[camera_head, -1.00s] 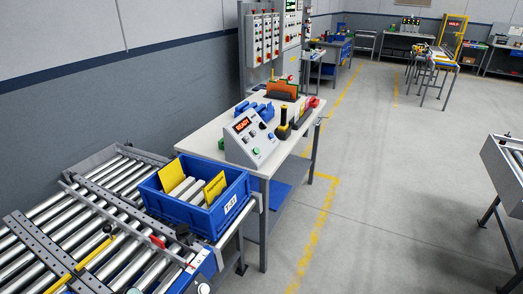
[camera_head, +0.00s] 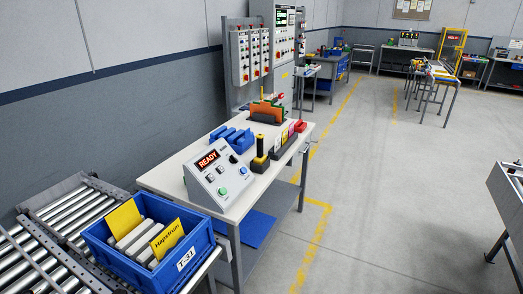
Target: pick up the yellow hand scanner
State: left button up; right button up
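A small upright yellow and black device (camera_head: 260,148), which looks like the yellow hand scanner, stands on the white-topped workbench (camera_head: 184,158). It is just right of the grey READY control box, in or on a dark base. Its details are too small to make out. Neither of my grippers shows in the head view.
The READY box (camera_head: 219,177) stands at the bench's near end. Blue holders (camera_head: 232,138), an orange and green rack (camera_head: 268,110) and a dark block with red and pale parts (camera_head: 285,140) surround the device. A blue crate (camera_head: 184,262) sits on rollers. Floor right of the bench is clear.

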aim_at(260, 159)
jog(key=i+l+u, duration=0.1)
jog(key=i+l, duration=0.3)
jog(key=i+l+u, duration=0.15)
jog(key=i+l, duration=0.25)
jog(key=l, duration=0.15)
